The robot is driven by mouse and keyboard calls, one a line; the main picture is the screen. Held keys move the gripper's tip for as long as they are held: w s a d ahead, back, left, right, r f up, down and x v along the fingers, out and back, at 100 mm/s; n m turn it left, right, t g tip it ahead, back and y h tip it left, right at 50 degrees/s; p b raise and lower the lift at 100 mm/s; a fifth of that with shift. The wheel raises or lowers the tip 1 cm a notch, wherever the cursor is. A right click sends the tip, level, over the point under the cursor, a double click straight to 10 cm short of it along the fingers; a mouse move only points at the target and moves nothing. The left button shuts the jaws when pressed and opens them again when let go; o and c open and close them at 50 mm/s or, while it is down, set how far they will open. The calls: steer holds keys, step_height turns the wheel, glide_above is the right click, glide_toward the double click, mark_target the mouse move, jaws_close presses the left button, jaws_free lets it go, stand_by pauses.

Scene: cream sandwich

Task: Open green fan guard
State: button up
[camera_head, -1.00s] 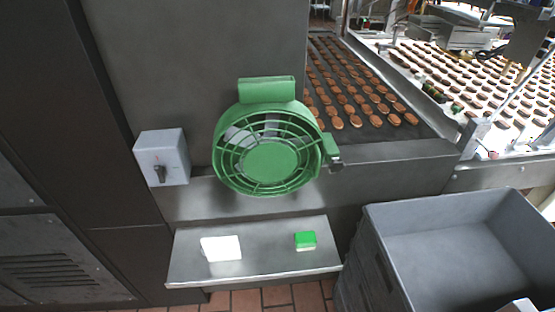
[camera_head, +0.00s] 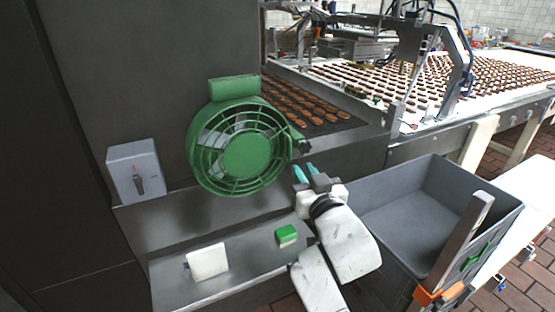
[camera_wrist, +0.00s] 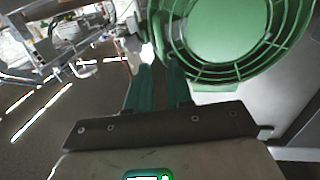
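The green fan guard (camera_head: 240,150), a round grille with a solid centre disc, sits closed against the green fan housing (camera_head: 234,87) on the grey machine wall. A green tab with a dark knob (camera_head: 303,147) sticks out at its right edge. My gripper (camera_head: 306,170) is just below and right of this knob, with two teal fingers pointing up and a narrow gap between them. In the wrist view the guard (camera_wrist: 225,72) fills the upper right, and my gripper (camera_wrist: 160,68) has its fingers apart near the guard's edge. Nothing shows between them; whether they touch the knob is unclear.
A grey switch box (camera_head: 136,171) is left of the fan. A metal shelf (camera_head: 240,268) below holds a white block (camera_head: 208,262) and a green sponge (camera_head: 286,236). A grey crate (camera_head: 420,215) stands at the right, close to my arm. A conveyor with biscuits (camera_head: 310,110) runs behind.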

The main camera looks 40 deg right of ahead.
mark_target(290, 151)
steer(key=p+x, duration=0.1)
steer(key=x, duration=0.8)
steer(key=shift+w+d, duration=0.2)
steer(key=shift+w, duration=0.05)
steer(key=shift+c, duration=0.3)
jaws_close()
stand_by(0.7)
